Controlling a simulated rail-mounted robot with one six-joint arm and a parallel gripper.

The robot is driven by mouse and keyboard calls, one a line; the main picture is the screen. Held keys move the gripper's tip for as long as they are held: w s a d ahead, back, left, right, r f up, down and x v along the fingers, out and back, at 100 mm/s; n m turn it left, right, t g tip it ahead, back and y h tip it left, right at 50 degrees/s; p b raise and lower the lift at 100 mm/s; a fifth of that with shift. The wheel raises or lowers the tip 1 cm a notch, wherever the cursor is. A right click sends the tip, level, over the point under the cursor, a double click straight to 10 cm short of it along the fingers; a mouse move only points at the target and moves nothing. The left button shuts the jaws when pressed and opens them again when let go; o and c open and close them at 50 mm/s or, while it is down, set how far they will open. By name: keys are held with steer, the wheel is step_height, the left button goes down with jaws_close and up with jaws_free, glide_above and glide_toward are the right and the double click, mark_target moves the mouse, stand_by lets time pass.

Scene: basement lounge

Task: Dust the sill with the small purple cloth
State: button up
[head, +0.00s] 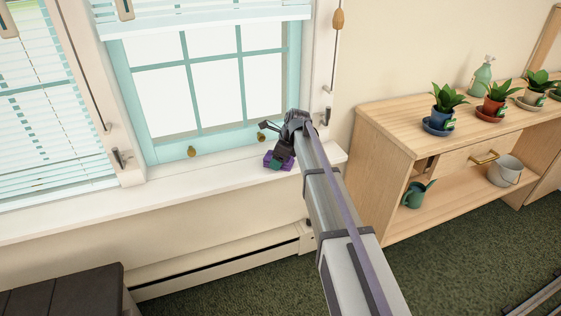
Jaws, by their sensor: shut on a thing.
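The small purple cloth (271,155) is at the right part of the white window sill (180,193), below the teal-framed window. My gripper (279,157) is shut on the cloth and holds it at the sill. The cloth looks bunched, with a dark green patch in its middle. My gripper hides part of the cloth, and I cannot tell whether all of it touches the sill. My arm reaches in from the lower right.
Two wooden knobs (191,151) sit low on the window frame. Blinds (30,100) hang at left. A wooden cabinet (385,150) with potted plants (446,105) and a spray bottle (481,76) stands right. A baseboard heater (215,262) runs below the sill. The sill's left stretch is clear.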

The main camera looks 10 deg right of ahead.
steer(key=w, duration=0.4)
steer(key=shift+w+a, duration=0.4)
steer(key=shift+s+d, duration=0.2)
steer(key=shift+s, duration=1)
steer(key=shift+s+d, duration=0.15)
steer(key=shift+s, duration=1)
steer(key=shift+s+d, duration=0.2)
steer(key=shift+s, duration=1)
step_height(320, 180, up, 8)
steer(key=p, duration=0.7)
steer(key=shift+w+f+p, duration=0.1)
steer(key=shift+w+p, duration=0.05)
steer(key=shift+p, duration=0.15)
steer(key=shift+f, duration=0.1)
